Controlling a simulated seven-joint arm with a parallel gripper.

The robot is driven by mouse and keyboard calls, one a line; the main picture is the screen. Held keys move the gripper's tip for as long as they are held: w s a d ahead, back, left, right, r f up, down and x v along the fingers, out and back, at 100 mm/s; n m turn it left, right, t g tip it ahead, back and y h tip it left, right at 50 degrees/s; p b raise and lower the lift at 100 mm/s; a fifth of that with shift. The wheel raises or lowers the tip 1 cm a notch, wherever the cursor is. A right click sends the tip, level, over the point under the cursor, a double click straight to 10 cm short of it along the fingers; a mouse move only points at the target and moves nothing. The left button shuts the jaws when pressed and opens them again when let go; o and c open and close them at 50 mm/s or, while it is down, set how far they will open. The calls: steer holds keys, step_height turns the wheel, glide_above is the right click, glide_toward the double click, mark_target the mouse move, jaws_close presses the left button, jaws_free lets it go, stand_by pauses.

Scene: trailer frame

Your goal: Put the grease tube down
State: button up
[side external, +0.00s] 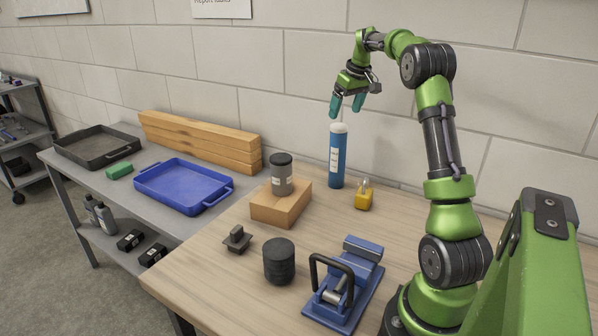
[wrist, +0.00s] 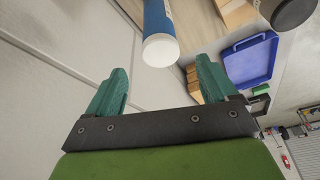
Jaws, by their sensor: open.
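The grease tube (side external: 337,158) is a blue cylinder with a white cap and a white label. In the side external view it stands upright on the wooden table, near the wall. In the wrist view its white-capped end (wrist: 161,50) points toward my gripper, beyond the fingertips. My gripper (side external: 347,108) is open and empty, with its teal fingers just above the tube's cap. In the wrist view the two fingers (wrist: 162,82) are spread wide with nothing between them. The fingers look clear of the tube.
A yellow padlock (side external: 363,198) stands right of the tube. A wooden block (side external: 282,207) carries a grey jar (side external: 281,178). A blue clamp (side external: 343,285), a black cylinder (side external: 279,262) and a dark knobbed part (side external: 237,239) are nearer. A blue tray (side external: 183,187) lies on the grey bench.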

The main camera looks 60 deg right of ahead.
steer(key=a+r+t+y, duration=0.1)
steer(key=a+r, duration=0.3)
steer(key=a, duration=0.9)
steer(key=a+r+t, duration=0.1)
steer(key=a+r, duration=0.2)
steer(key=a, duration=0.9)
steer(key=s+a+f+t+y, duration=0.1)
steer(key=s+a+f, duration=0.2)
steer(key=s+a, duration=0.3)
steer(key=s+a+f+t+y, duration=0.1)
steer(key=s+a+f, duration=0.3)
steer(key=s+a, duration=0.3)
steer(key=a, duration=0.5)
steer(key=shift+s+f, duration=0.25)
